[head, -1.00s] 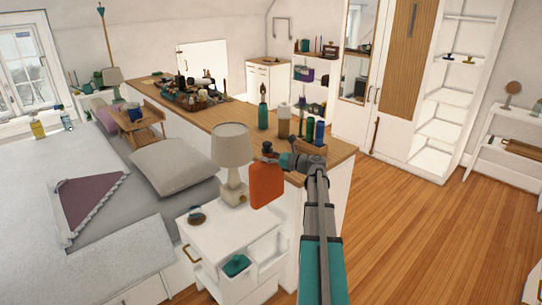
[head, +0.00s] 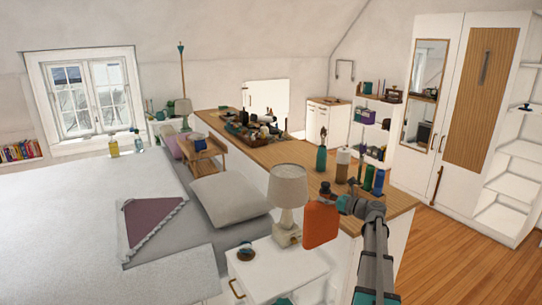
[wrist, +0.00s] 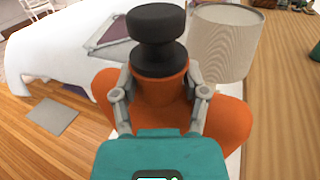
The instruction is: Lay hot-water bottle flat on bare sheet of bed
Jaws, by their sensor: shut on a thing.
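An orange hot-water bottle (head: 321,226) with a black stopper hangs upright from my gripper (head: 336,197), above the right side of the bedside table. In the wrist view my gripper (wrist: 160,92) is shut around the neck of the bottle (wrist: 222,125), just under the stopper. The bed (head: 70,215) is at the left, apart from the bottle. Its grey sheet (head: 185,248) is bare between a folded-back purple-lined corner (head: 150,222) and a grey pillow (head: 231,200). The pale cover lies over much of the bed.
A lamp (head: 288,195) stands on the white bedside table (head: 285,268), close to the bottle and between it and the pillow. Behind is a long wooden counter (head: 262,158) with bottles and a crowded tray. A small wooden tray table (head: 203,155) stands on the bed's far part.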

